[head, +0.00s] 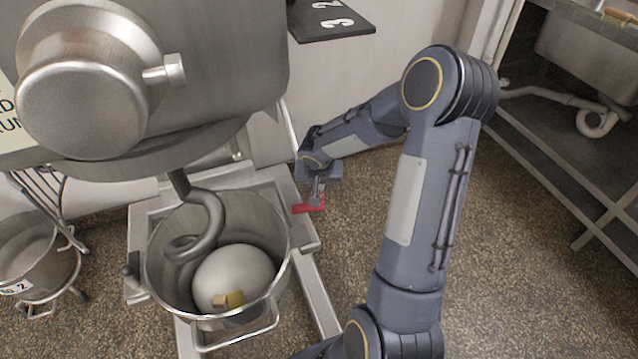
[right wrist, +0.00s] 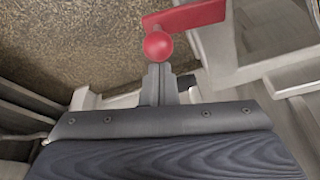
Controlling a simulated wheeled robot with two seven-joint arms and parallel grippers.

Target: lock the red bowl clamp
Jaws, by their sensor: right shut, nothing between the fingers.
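The red bowl clamp (head: 308,208) is a small red lever at the right side of the mixer's bowl cradle. In the right wrist view it shows as a red bar (right wrist: 185,17) with a round red knob (right wrist: 158,46). My right gripper (head: 318,196) is at the clamp, pointing down. In the right wrist view its fingers (right wrist: 158,75) are closed together, with the tips at the knob; I cannot tell whether they touch it. Nothing is held between them. The steel mixing bowl (head: 277,222) sits in the cradle. My left gripper is not in view.
The large mixer head (head: 230,60) hangs above the bowl, with a dough hook (head: 205,215) reaching into it. Pale dough (head: 235,270) lies in the bowl. A second bowl (head: 30,245) stands at the left. A steel sink (head: 590,50) is at the right. The floor right of the mixer is clear.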

